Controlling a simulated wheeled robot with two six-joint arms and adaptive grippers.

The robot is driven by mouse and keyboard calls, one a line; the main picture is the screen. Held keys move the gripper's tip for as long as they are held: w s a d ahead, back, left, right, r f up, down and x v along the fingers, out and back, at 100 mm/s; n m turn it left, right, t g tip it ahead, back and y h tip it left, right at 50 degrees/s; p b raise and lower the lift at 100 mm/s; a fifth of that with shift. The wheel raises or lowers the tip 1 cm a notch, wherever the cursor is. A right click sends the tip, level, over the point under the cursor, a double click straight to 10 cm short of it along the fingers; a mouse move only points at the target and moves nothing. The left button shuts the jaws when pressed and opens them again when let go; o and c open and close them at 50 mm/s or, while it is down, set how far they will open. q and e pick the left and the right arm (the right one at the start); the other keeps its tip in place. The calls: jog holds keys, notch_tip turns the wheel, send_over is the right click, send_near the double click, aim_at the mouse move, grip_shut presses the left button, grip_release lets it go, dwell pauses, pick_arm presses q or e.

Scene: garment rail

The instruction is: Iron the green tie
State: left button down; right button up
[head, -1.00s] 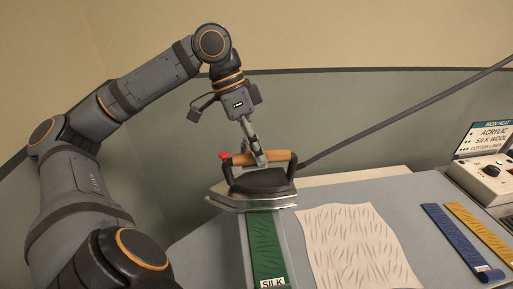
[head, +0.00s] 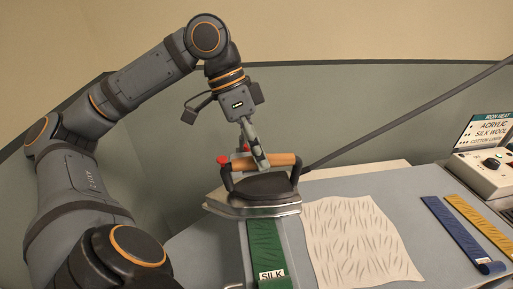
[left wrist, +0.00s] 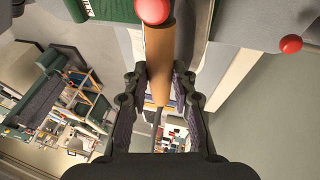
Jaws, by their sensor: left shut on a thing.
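My left gripper (head: 257,158) is shut on the wooden handle (head: 278,160) of a black and silver iron (head: 262,192). The left wrist view shows its fingers (left wrist: 160,90) on either side of that handle (left wrist: 159,60). The green tie (head: 265,243) lies lengthwise on the grey board, with a white SILK label (head: 272,275) near its front end. The iron sits over the tie's far part and hides it. I cannot tell whether the soleplate touches the cloth. My right gripper is not in view.
A wrinkled cream cloth (head: 360,240) lies right of the tie. A blue tie (head: 453,235) and a yellow tie (head: 478,222) lie further right. A heat control box (head: 483,166) stands beside an iron heat sign (head: 493,125). A dark cord runs from the iron up to the right.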

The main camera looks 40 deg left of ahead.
pick_arm(q)
jog(key=shift+s+d, duration=0.65)
jog(key=shift+d, duration=0.1)
jog(key=shift+s+d+f, duration=0.1)
jog(key=shift+s+d, duration=0.5)
jog(key=shift+d, duration=0.15)
